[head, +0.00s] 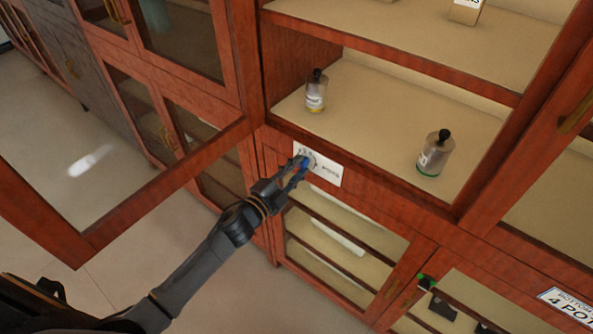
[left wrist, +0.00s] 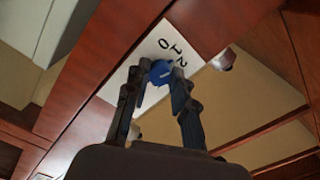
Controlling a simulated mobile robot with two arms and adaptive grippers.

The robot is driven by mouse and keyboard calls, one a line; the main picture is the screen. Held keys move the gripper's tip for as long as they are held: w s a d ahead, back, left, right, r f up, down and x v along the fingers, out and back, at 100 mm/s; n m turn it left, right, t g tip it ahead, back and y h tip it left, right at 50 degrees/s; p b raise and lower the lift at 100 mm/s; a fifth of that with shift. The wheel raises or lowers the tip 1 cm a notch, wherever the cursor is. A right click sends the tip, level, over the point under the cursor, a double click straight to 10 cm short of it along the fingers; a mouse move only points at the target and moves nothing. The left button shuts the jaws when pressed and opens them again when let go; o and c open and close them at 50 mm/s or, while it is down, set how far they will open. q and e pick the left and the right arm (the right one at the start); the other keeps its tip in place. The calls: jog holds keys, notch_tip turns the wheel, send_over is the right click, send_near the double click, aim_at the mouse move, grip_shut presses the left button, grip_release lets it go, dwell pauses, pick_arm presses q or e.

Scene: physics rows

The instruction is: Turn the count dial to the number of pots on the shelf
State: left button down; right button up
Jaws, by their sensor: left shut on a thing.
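The count dial is a blue knob (left wrist: 160,72) on a white plate (head: 328,172) fixed to the cabinet's red-brown rail below the open shelf. In the left wrist view the plate (left wrist: 133,68) shows 0, 1 and 2 beside the knob; other marks are hidden. My left gripper (head: 301,164) is shut on the knob; its fingers (left wrist: 158,90) sit either side of it. Where the pointer stands I cannot tell. On the shelf (head: 375,110) above stand two bottle-like pots with black stoppers, one with a yellow label (head: 316,92), one with a green base (head: 435,155). My right gripper is out of view.
An open glass door (head: 165,185) hangs out at the left, near my left arm. A pale container (head: 466,10) is cut off on the shelf above. A printed sign (head: 570,303) and dark items (head: 441,308) are at lower right. Clear floor lies at left.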

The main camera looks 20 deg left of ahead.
pick_arm(q)
jog(key=shift+m+b, duration=0.4)
jog(key=shift+m, duration=1.2)
jog(key=c, duration=1.1)
grip_release()
jog(key=v, duration=1.2)
